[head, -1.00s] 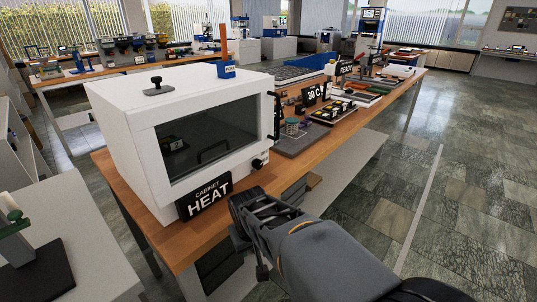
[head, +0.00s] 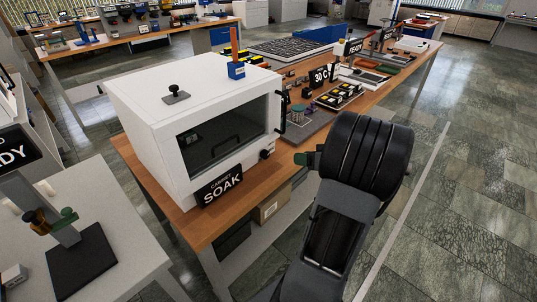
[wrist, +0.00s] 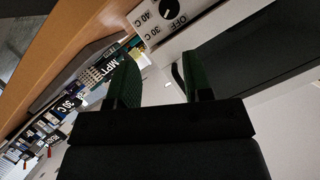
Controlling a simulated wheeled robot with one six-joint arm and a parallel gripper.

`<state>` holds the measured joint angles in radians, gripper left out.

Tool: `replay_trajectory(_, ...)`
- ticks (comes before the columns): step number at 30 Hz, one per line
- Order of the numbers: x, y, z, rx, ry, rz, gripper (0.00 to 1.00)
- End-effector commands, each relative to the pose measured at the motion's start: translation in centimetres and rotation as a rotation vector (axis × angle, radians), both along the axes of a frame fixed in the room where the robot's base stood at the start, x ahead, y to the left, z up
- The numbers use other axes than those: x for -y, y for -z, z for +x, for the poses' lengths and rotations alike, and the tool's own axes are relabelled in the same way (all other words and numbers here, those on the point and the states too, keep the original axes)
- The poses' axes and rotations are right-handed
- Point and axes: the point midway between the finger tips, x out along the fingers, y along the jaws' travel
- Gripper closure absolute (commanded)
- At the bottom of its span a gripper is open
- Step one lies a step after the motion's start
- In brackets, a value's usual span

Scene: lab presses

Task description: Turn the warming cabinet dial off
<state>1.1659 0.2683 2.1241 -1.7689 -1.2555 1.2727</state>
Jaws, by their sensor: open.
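The white warming cabinet (head: 150,122) stands on the wooden bench with its glass door shut. Its small black dial (head: 266,154) is at the lower right of the front. In the wrist view the dial (wrist: 169,8) shows at the top edge, partly cut off, beside the labels OFF, 30 C and 40 C. I cannot tell which label it points at. My gripper (head: 303,158) is to the right of the dial, apart from it. In the wrist view its two green fingers (wrist: 159,58) are spread with nothing between them, and the dial lies beyond them.
A black sign (head: 219,187) reading CABINET SOAK leans at the cabinet's front. A black door handle (head: 282,112) stands out on the right. A 30 C sign (head: 321,75) and several small items crowd the bench behind. The floor right of the bench is clear.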

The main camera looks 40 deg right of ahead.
Motion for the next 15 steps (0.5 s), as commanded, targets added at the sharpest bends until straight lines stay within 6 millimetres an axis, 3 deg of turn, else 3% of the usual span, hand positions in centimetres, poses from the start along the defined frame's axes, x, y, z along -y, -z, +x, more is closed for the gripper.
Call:
replay_trajectory(5, -1.3, 0.3, 1.2, 0.000, -0.034, 0.050, 0.54)
replay_trajectory(15, -3.6, 2.4, 6.8, 0.002, -0.035, 0.051, 0.54)
